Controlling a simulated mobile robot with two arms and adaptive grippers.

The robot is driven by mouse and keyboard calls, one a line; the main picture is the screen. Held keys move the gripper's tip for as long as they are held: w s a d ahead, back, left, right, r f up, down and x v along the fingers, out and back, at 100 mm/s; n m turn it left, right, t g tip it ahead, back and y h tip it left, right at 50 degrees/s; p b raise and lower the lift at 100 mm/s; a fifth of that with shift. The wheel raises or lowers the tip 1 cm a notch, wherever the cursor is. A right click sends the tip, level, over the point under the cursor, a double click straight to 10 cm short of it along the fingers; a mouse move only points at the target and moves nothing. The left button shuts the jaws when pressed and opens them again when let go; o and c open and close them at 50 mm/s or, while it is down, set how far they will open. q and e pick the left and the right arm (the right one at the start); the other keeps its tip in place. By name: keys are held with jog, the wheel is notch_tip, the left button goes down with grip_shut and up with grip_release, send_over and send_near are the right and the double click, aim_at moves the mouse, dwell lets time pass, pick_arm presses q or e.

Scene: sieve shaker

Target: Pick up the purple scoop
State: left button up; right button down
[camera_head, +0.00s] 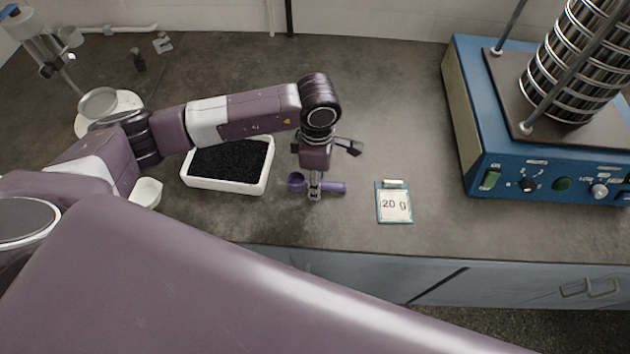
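The purple scoop (335,187) lies on the dark countertop, its round cup to the left and its handle to the right. My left gripper (315,190) points down right over the scoop's middle and covers part of it. The fingertips overlap the scoop in this view. Whether they are closed on it or only around it cannot be seen. My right gripper is not in view; a large purple arm link of mine fills the lower foreground.
A white tray (226,188) of black granules stands just left of the scoop. A "20 g" card (394,203) stands to the right. The blue sieve shaker (540,165) is at the far right. A small white dish (147,193) sits left of the tray.

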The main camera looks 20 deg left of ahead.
pick_arm(q)
jog(key=shift+c, duration=0.3)
grip_shut()
notch_tip(320, 180, up, 20)
jog(key=b, duration=0.3)
dwell(0.3)
